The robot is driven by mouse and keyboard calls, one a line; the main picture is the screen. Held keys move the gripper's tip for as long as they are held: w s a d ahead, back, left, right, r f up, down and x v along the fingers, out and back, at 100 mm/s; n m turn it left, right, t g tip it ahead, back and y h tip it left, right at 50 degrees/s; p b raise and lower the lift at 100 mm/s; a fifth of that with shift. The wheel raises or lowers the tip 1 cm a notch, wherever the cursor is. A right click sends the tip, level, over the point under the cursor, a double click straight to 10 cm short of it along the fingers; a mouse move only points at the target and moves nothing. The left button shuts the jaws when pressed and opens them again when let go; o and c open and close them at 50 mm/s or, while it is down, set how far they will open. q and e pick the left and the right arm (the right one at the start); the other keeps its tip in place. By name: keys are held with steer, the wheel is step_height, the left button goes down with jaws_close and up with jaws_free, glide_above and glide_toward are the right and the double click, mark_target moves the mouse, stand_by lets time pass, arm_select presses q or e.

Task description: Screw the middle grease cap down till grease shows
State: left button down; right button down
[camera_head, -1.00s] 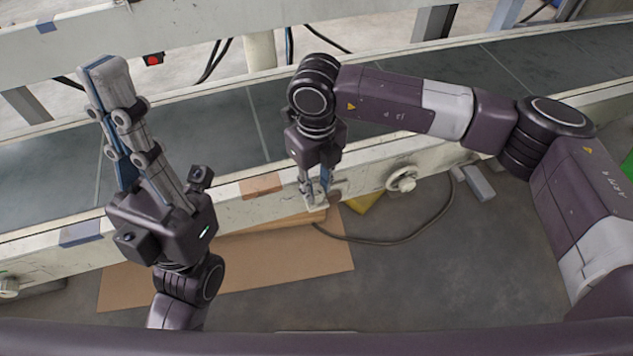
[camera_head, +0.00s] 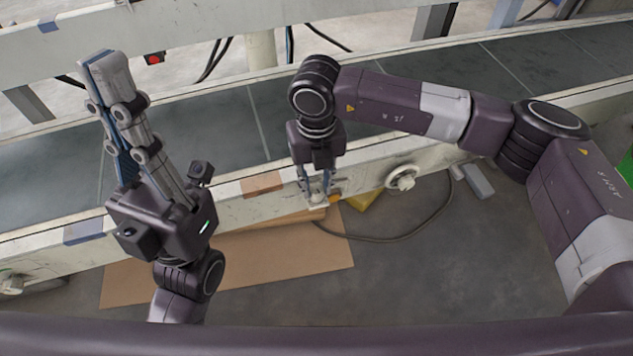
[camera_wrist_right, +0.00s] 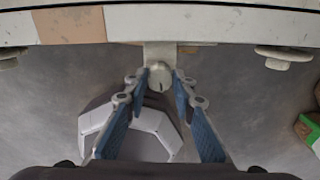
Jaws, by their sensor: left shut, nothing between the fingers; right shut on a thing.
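The middle grease cap (camera_wrist_right: 160,77) is a small round metal cap with a dark line on its face, on a pale bracket (camera_wrist_right: 158,52) at the conveyor's side rail. My right gripper (camera_head: 316,196) is at the cap; in the right wrist view its fingertips (camera_wrist_right: 161,88) are on either side, shut on it. In the head view the fingers largely hide the cap. I cannot make out any grease. My left gripper (camera_head: 103,60) is shut and empty, raised in front of the belt at the left.
The conveyor rail (camera_head: 230,205) runs across in front of me, with the dark belt (camera_head: 400,90) behind it. A round fitting (camera_head: 404,178) stands out from the rail at right.

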mark_target(316, 188)
steer(key=c, duration=1.6)
jaws_free()
step_height(316, 188, up, 12)
